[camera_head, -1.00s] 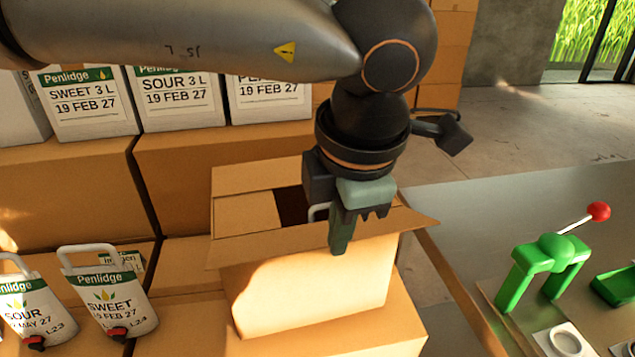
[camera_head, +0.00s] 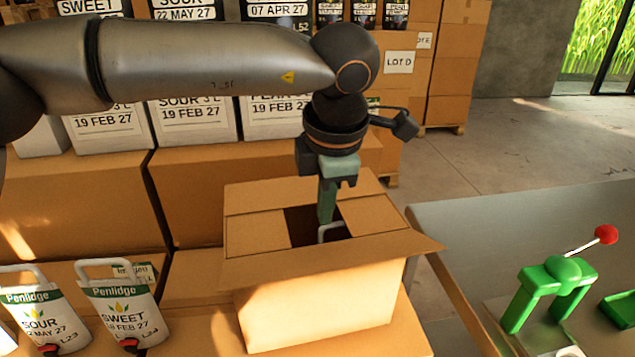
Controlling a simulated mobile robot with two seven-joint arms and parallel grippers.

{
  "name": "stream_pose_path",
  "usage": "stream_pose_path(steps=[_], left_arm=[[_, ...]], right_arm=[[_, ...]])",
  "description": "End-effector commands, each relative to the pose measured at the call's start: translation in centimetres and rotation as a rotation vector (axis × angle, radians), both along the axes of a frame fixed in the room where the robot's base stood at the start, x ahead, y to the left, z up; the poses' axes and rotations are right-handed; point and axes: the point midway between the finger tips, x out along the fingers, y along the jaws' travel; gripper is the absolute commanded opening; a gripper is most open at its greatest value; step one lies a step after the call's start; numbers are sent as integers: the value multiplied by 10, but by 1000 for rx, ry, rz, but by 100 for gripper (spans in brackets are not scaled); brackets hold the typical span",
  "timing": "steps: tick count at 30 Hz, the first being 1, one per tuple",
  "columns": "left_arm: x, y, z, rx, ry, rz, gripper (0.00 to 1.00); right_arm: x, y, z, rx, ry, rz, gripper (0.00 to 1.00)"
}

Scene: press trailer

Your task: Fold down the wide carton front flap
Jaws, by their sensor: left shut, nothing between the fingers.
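The open carton (camera_head: 318,312) stands in the middle of the view. Its wide front flap (camera_head: 340,260) sticks outward toward me along the near top edge. The left side flap (camera_head: 257,232) and right side flap (camera_head: 375,215) lie inward over the top. The back flap (camera_head: 265,195) stands along the far edge, partly behind my gripper. A dark gap between the side flaps shows a white handle (camera_head: 330,230). My left gripper (camera_head: 326,221) is shut and empty, pointing down over this gap, behind the front flap. Whether its tips are inside the gap is hard to tell. My right gripper is not in view.
Two pouches, SOUR (camera_head: 42,318) and SWEET (camera_head: 125,312), stand at the lower left. Large brown boxes with white labelled packs fill the back left. A grey table (camera_head: 480,235) on the right bears a green press (camera_head: 555,285) with a red-knobbed lever.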

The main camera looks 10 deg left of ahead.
Motion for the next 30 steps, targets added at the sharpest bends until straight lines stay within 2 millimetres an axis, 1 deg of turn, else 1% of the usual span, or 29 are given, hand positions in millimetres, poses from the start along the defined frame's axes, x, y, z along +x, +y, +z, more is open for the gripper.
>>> stream_pose_path(steps=[1, 9, 13, 25, 30], left_arm=[[5, 2, 1, -1, 2, 3, 0], [30, 12, 1, -1, 1, 3, 0], [38, 16, 0, -1, 1, 2, 0], [41, 17, -1, 1, -1, 0, 0], [44, 19, -7, 0, 1, 1, 0]], right_arm=[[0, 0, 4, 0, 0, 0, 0], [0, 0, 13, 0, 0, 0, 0], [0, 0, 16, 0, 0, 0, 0], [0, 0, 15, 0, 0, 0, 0], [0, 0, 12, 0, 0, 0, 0]])
